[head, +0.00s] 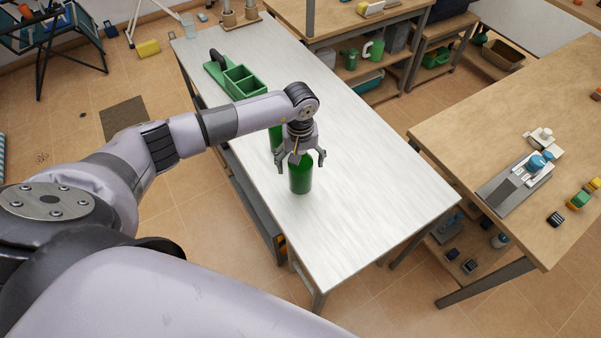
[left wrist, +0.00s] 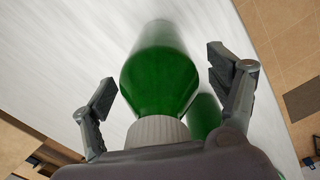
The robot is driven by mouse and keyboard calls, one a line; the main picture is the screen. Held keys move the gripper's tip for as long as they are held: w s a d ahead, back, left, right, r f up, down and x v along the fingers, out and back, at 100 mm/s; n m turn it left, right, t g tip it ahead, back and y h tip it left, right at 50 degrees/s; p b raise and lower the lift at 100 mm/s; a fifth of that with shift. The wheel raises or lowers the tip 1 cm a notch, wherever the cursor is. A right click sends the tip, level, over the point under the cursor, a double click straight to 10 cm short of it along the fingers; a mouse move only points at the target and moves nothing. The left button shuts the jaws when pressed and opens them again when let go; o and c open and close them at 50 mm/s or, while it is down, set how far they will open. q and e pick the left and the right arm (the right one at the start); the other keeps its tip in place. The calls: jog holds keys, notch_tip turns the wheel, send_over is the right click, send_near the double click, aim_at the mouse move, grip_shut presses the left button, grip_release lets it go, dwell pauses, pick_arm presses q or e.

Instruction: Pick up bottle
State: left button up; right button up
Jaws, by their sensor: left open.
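A green bottle (head: 300,178) stands upright on the white table (head: 360,190) in the head view. My left gripper (head: 301,165) is open above it, with its fingers on either side of the bottle's upper part. In the left wrist view the bottle (left wrist: 160,80) lies between the two spread fingers of my left gripper (left wrist: 160,95), with gaps on both sides. Its pale ribbed cap (left wrist: 158,131) is close to the palm. A second green bottle (head: 275,138) stands behind, partly hidden by my arm; it also shows in the left wrist view (left wrist: 204,115). My right gripper is not in view.
A green divided box (head: 243,82) stands farther back on the white table. The table's near right part is clear. A wooden table (head: 480,120) stands to the right with tools on it, and another bench (head: 335,25) is behind.

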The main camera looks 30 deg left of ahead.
pick_arm(q)
jog(key=shift+c, duration=0.6)
jog(key=shift+r, duration=0.1)
grip_shut()
dwell(0.3)
